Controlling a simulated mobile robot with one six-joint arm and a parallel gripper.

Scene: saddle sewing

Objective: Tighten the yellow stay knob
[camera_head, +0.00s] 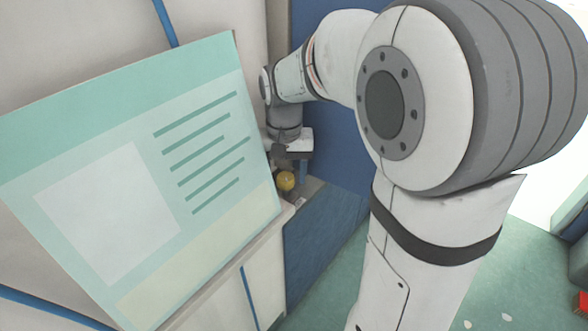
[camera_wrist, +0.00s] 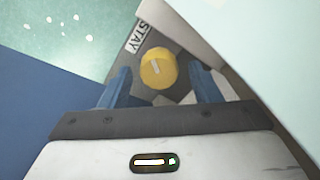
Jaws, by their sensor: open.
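The yellow stay knob (camera_wrist: 158,68) is round with a pale line across its face. It sits on a dark grey plate (camera_wrist: 181,42) beside a white label reading "STAY" (camera_wrist: 141,36). My gripper (camera_wrist: 159,80) is open, with one blue finger on each side of the knob in the wrist view and a visible gap to each. I cannot tell how far the fingertips are from the knob in depth. In the head view the yellow knob (camera_head: 286,181) shows just below my gripper (camera_head: 296,172), near the panel's right edge.
A large tilted board with green bands and lines (camera_head: 110,190) stands left of the knob. A blue cabinet side (camera_head: 325,235) lies below and right of it. A pale panel edge (camera_wrist: 190,25) runs close to the right finger.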

